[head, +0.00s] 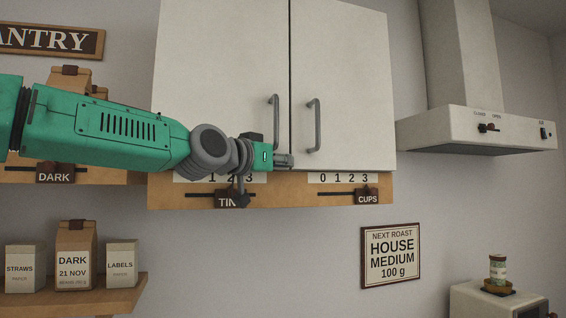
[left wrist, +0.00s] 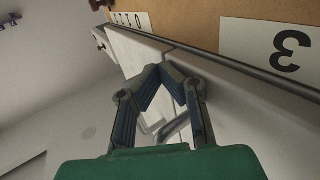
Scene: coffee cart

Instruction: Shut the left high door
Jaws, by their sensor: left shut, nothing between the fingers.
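The left high door (head: 222,70) is a pale panel on the wall cabinet, with a grey bar handle (head: 274,121) near its right edge. It looks flush or nearly flush with the right high door (head: 340,75); I cannot tell if a small gap is left. My left gripper (head: 288,161) is shut and empty at the lower right corner of the left door, below its handle. Contact is not clear. In the left wrist view the closed fingers (left wrist: 168,70) lie in front of the door faces, near their bottom edge. My right gripper is not in view.
A wooden rail with TINS and CUPS sliders (head: 367,198) runs under the doors. A range hood (head: 475,130) is at the right. A shelf (head: 100,298) with bags and boxes is at lower left. The wall below the cabinet is clear apart from a sign (head: 390,255).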

